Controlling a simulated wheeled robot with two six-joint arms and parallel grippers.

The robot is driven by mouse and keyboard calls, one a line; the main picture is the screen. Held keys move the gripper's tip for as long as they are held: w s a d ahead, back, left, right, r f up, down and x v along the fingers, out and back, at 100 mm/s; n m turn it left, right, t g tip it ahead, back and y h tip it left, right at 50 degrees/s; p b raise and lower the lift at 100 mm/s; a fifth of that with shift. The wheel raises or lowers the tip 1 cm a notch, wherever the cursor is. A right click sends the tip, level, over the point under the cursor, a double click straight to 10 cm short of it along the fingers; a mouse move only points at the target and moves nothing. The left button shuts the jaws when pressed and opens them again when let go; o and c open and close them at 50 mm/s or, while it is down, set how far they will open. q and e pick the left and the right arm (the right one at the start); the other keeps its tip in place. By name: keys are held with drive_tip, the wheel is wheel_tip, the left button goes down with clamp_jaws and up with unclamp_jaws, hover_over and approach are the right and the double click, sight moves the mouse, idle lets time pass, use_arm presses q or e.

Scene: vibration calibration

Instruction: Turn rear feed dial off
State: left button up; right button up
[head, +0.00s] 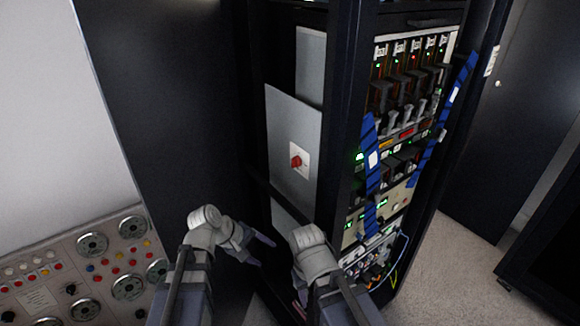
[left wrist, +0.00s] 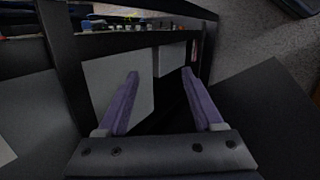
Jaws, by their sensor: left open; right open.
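The rear feed dial (head: 296,161) is a small red rotary knob on a white square plate. It is mounted on a grey panel (head: 283,110) on the side of the black rack. My left gripper (head: 262,251) is open and empty, below and left of the dial, apart from it. In the left wrist view my left gripper (left wrist: 160,80) has its two purple fingers spread, with grey panels beyond them and no dial visible. My right arm reaches up in front of the rack's lower part; its gripper fingers are hidden behind its own wrist.
The black rack (head: 345,60) has a front full of lit modules, switches and blue cable strips (head: 371,160). A control panel with round gauges (head: 92,245) stands at the lower left. A dark door or panel (head: 185,100) stands left of the rack. Carpeted floor (head: 450,260) is free at right.

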use_arm(q)
drive_tip(key=w+d+r+n+t+h, duration=0.3)
drive_tip(key=w+r+n+h, duration=0.25)
drive_tip(key=r+n, duration=0.35)
drive_tip(key=n+t+h, duration=0.3)
drive_tip(key=n+t, duration=0.2)
drive_tip(key=n, duration=0.3)
approach(292, 166)
drive_tip(key=shift+x, duration=4.4)
drive_tip(key=shift+r, duration=0.1)
clamp_jaws()
